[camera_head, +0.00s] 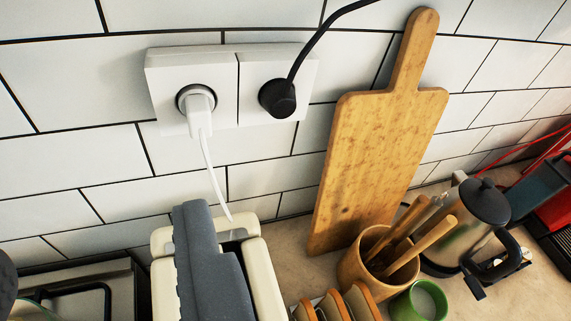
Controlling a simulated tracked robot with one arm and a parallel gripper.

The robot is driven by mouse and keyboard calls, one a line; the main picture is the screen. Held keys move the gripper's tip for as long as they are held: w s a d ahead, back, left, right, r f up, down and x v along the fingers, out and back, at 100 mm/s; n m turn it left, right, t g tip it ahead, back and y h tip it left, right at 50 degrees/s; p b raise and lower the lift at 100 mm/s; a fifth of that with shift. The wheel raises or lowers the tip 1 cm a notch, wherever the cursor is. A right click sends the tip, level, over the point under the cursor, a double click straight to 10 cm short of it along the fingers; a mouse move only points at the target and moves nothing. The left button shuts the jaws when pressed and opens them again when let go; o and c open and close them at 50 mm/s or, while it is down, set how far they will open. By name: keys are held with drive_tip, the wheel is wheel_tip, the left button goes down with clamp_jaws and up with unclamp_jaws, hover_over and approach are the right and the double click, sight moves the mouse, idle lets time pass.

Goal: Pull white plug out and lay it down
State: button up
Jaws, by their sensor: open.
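The white plug (199,110) sits in the left socket of a white double wall outlet (154,80). Its white cord (212,172) hangs down toward a cream appliance, probably a toaster (268,285), on the counter. My gripper (212,230) appears as the blue-grey shape at the lower left of centre, in front of the cream appliance. It is below the plug and apart from it. It is open, and I see nothing held in it. The gripper hides the middle of the appliance.
A black plug (277,97) with a black cord fills the right socket. A wooden cutting board (380,150) leans on the tiled wall. A utensil cup (360,268), green mug (421,300) and French press (475,225) stand right. A stovetop (110,285) is lower left. Some counter (290,240) is bare.

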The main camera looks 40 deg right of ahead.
sight(201, 125)
drive_tip(key=shift+m+g+h, duration=0.3)
drive_tip(key=shift+w+d+f+p, duration=1.05)
drive_tip(key=shift+w+d+f, duration=0.45)
drive_tip(key=shift+w, duration=0.95)
drive_tip(key=shift+w+d+f+p, duration=1.1)
drive_tip(key=shift+w+d+f, duration=0.4)
drive_tip(key=shift+w, duration=0.9)
drive_tip(key=shift+w+d+f+p, duration=1.15)
drive_tip(key=shift+w+f, duration=0.55)
drive_tip(key=shift+w, duration=0.75)
drive_tip(key=shift+d, duration=0.1)
clamp_jaws()
drive_tip(key=c, duration=0.6)
unclamp_jaws()
drive_tip(key=shift+c, duration=0.2)
clamp_jaws()
